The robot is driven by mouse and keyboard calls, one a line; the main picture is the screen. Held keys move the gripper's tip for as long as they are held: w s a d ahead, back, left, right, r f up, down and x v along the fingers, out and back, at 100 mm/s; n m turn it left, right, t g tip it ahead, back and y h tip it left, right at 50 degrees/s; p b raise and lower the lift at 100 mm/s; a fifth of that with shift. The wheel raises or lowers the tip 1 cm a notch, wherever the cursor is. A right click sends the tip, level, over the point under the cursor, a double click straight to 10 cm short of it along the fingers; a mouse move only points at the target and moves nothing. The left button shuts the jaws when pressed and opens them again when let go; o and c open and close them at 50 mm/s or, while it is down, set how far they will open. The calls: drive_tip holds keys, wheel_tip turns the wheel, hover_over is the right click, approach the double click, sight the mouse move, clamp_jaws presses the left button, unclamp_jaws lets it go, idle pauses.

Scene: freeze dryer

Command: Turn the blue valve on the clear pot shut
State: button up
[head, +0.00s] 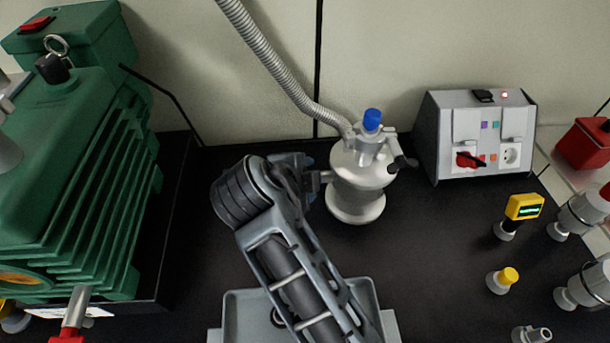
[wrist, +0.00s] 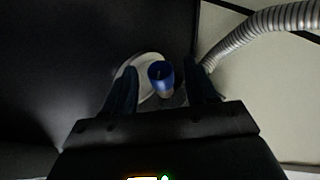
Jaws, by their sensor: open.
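The blue valve (head: 372,120) is an upright blue cap on top of the pale, whitish pot (head: 355,206), which stands on the black bench in the head view. In the wrist view the blue valve (wrist: 161,76) is seen from above, with the pot's pale round rim (wrist: 146,66) behind it. My gripper (wrist: 162,72) is open, and in the wrist view its two dark fingers lie left and right of the valve with gaps. In the head view my wrist is left of the pot, and the fingers are mostly hidden by my arm.
A ribbed metal hose (head: 283,75) runs from the pot up to the left; it passes close by the right finger in the wrist view. A green pump (head: 70,180) stands left. A grey switch box (head: 478,135) stands right, with several small fittings in front.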

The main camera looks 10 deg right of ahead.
drive_tip(key=c, duration=1.1)
drive_tip(key=shift+o, duration=0.2)
drive_tip(key=shift+r+g, duration=0.1)
drive_tip(key=shift+g, duration=0.2)
drive_tip(key=g+p, duration=0.2)
drive_tip(key=g, duration=0.1)
drive_tip(key=w+n+g+p, duration=0.1)
drive_tip(key=g+p, duration=0.1)
drive_tip(key=g, duration=0.1)
drive_tip(key=n+g+p, duration=0.1)
drive_tip(key=g, duration=0.2)
drive_tip(key=shift+w+r+p, duration=0.2)
drive_tip(key=shift+w+p, duration=0.15)
drive_tip(key=shift+p, duration=0.05)
drive_tip(key=shift+f, duration=0.1)
